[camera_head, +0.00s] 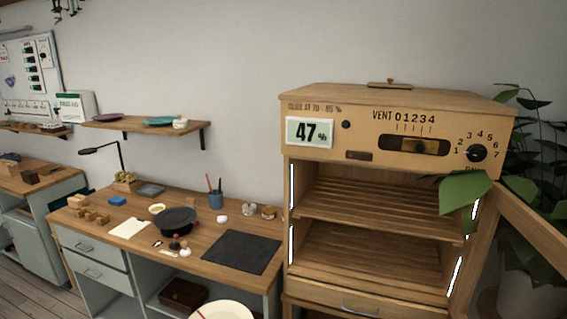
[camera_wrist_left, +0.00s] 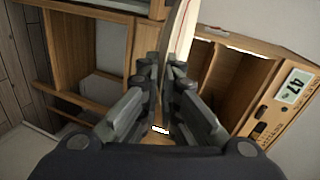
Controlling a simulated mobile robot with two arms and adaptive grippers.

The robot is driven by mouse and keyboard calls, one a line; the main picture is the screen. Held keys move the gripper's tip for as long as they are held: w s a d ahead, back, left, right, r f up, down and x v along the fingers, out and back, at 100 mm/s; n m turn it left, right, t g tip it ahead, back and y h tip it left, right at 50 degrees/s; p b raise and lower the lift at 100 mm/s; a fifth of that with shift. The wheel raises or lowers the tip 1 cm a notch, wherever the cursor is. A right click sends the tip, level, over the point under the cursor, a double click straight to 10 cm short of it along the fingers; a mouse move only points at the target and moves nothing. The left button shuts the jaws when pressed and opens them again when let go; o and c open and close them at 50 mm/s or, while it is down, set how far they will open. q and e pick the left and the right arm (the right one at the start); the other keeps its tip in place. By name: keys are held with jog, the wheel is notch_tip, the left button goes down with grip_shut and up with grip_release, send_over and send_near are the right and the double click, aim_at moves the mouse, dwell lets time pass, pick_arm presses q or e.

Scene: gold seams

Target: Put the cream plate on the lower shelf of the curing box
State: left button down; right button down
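The cream plate (camera_head: 222,311) shows at the bottom edge of the head view, partly cut off, with a thin reddish line on it. In the left wrist view the plate (camera_wrist_left: 182,32) is seen nearly edge-on between the fingers of my left gripper (camera_wrist_left: 167,100), which is shut on it. The wooden curing box (camera_head: 400,98) stands at right with its door (camera_head: 530,228) open. Its slatted lower shelf (camera_head: 370,262) and upper shelf (camera_head: 380,208) look empty. The plate is in front of the box, to its left. My right gripper is not in view.
The workbench (camera_head: 245,283) left of the box holds a dark mat (camera_head: 236,252), a dark bowl (camera_head: 178,220), a blue cup (camera_head: 216,201) and small items. A plant leaf (camera_head: 466,192) hangs in front of the box's upper right opening. A wall shelf (camera_head: 140,128) carries plates.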

pick_arm(q)
jog(key=s+a+r+m+g+h, duration=0.2)
jog(key=s+r+m+g+h, duration=0.45)
jog(key=r, duration=0.65)
jog(key=s+d+r+m+g+h, duration=0.1)
jog(key=s+d+r+m+h, duration=0.1)
jog(key=s+d+r, duration=0.3)
jog(key=shift+s+r+m+g, duration=0.25)
jog(key=shift+r+m+g, duration=0.15)
jog(key=shift+r, duration=0.6)
jog(key=shift+r, duration=0.1)
jog(key=w+a+f+n+t+y+b, duration=0.2)
jog(key=a+f, duration=0.3)
jog(key=f, duration=0.4)
jog(key=shift+w+a+f+n+t+b, duration=0.15)
jog(key=shift+w+f+n+t+b, duration=0.25)
jog(key=shift+w+t, duration=0.2)
